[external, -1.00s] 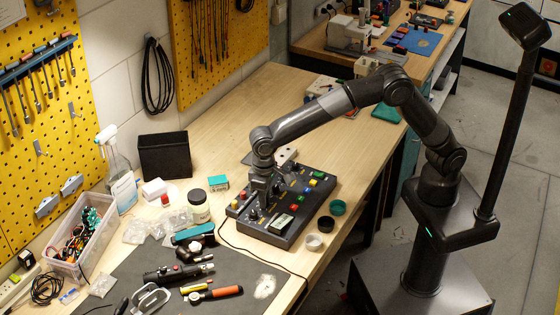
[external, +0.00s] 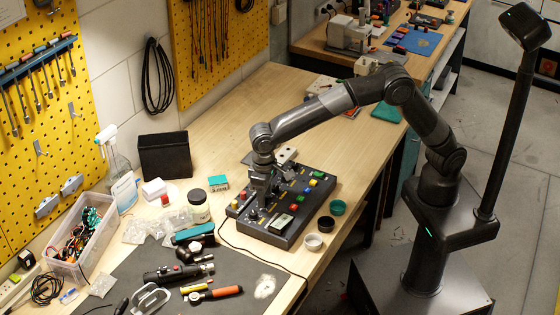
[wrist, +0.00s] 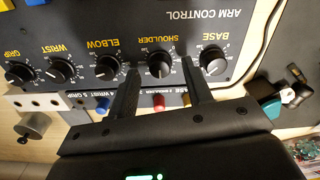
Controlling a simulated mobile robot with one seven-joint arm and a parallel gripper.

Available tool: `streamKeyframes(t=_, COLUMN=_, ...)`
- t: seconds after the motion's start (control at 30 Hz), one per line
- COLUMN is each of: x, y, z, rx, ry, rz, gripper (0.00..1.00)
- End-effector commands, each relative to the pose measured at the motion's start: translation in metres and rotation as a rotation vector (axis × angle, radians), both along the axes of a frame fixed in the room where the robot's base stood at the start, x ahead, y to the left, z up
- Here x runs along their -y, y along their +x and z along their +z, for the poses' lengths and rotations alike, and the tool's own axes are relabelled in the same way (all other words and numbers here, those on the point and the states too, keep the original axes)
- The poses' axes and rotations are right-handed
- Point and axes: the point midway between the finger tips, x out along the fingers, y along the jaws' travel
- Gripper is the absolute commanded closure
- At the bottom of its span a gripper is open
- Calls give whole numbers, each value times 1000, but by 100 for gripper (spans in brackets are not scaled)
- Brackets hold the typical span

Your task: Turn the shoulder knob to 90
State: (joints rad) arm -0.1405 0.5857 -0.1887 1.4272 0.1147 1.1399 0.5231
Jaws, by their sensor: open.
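The dark control panel (external: 290,239) lies on the bench in the external view, with my gripper (external: 262,200) pointing down over its left part. In the wrist view the panel lettering is upside down. The black shoulder knob (wrist: 160,68) sits between my two open fingers (wrist: 160,73), one on each side. Whether either finger touches it I cannot tell. The knob's exact dial reading is too small to make out. The base knob (wrist: 213,62) is to its right and the elbow knob (wrist: 108,68) to its left.
The wrist knob (wrist: 64,70) and grip knob (wrist: 19,74) continue the row leftward. A green cup (external: 338,207), a dark cup (external: 326,224) and a white cup (external: 313,242) stand right of the panel. Tools lie on the grey mat (external: 235,268).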

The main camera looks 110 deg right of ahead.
Motion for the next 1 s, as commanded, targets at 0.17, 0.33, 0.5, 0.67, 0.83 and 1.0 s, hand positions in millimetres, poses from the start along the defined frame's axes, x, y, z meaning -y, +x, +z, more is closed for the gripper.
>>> streamKeyframes(t=0.17, x=0, y=1, z=36, rx=5, ry=0, rz=0, gripper=54)
streamKeyframes(t=0.33, x=0, y=1, z=69, rx=4, ry=-1, rz=-1, gripper=54)
streamKeyframes(t=0.5, x=0, y=1, z=90, rx=2, ry=0, rz=-1, gripper=54)
streamKeyframes(t=0.67, x=0, y=0, z=96, rx=1, ry=-1, rz=0, gripper=54)
streamKeyframes(t=0.83, x=0, y=0, z=97, rx=1, ry=-1, rz=0, gripper=54)
streamKeyframes(t=1.0, x=1, y=-3, z=100, rx=6, ry=2, rz=3, gripper=54)
